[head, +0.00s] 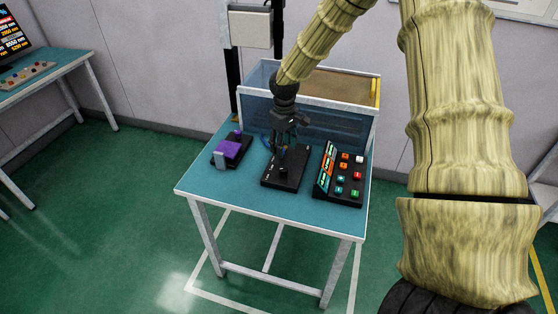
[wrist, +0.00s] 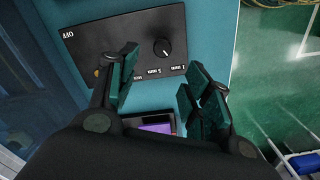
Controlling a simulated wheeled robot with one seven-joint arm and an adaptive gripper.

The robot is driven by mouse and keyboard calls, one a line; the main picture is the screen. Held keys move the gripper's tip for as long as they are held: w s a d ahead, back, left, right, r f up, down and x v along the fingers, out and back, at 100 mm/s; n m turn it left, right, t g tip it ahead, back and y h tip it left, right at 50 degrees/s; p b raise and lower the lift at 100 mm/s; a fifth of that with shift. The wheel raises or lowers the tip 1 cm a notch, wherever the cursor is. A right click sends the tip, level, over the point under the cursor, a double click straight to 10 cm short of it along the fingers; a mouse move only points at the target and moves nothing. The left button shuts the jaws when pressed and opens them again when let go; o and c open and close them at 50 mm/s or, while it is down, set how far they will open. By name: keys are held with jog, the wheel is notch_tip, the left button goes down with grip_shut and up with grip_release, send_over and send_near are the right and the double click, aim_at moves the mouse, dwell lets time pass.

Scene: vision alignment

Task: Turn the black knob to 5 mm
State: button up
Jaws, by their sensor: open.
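The black knob (wrist: 163,47) sits on a black control box with printed labels (wrist: 110,45), which appear upside down in the wrist view. A white mark shows on the knob; the small labels are too blurred to read surely, though one looks like "off". In the head view the black box (head: 272,179) lies on the teal table, with the knob (head: 283,170) on its top. My gripper (wrist: 163,75) is open and empty, its green-padded fingers spread apart. In the head view my gripper (head: 288,135) hangs above the back of the box. The knob is not between the fingers.
A purple-and-black device (head: 231,148) stands left of the box. A button panel (head: 344,176) with coloured keys stands close on the right. A blue-sided bin (head: 325,122) is behind. The table's front edge (head: 270,218) has free room.

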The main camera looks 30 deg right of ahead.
jog(key=shift+s+f, duration=0.4)
jog(key=shift+f, duration=0.15)
jog(key=p, duration=0.2)
send_over(283, 168)
notch_tip(283, 168, down, 4)
jog(key=shift+w+d+f, duration=0.1)
jog(key=shift+s+f, duration=0.2)
jog(key=shift+f, duration=0.6)
jog(key=shift+f+p, duration=0.55)
jog(key=shift+f, duration=1)
jog(key=shift+w, duration=0.1)
jog(key=c, duration=1)
